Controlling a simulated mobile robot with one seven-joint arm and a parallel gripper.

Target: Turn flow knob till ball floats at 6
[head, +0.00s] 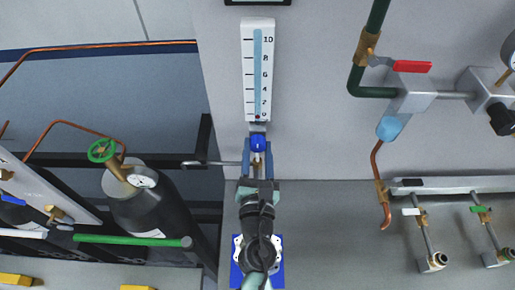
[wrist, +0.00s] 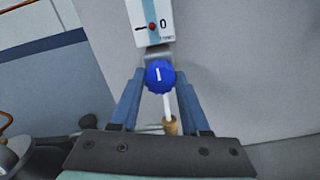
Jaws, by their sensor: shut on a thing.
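The flow meter (head: 249,70) is an upright white panel on the wall with a pale blue tube and a scale from 0 to 10. Its small red ball (wrist: 152,27) sits at the tube's bottom, level with the 0 mark, in the wrist view. The blue flow knob (wrist: 160,77) is just below the meter, with a near-vertical white line on its face; it also shows in the head view (head: 258,143). My gripper (wrist: 159,79) is shut on the knob, one blue finger on each side. The fingers partly hide the knob's sides.
A thin metal pipe (head: 210,163) runs left from below the knob. A dark gas cylinder (head: 155,208) with a green handwheel stands at left. At right are a red-handled valve (head: 411,67) and a copper pipe (head: 377,160). The wall beside the meter is clear.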

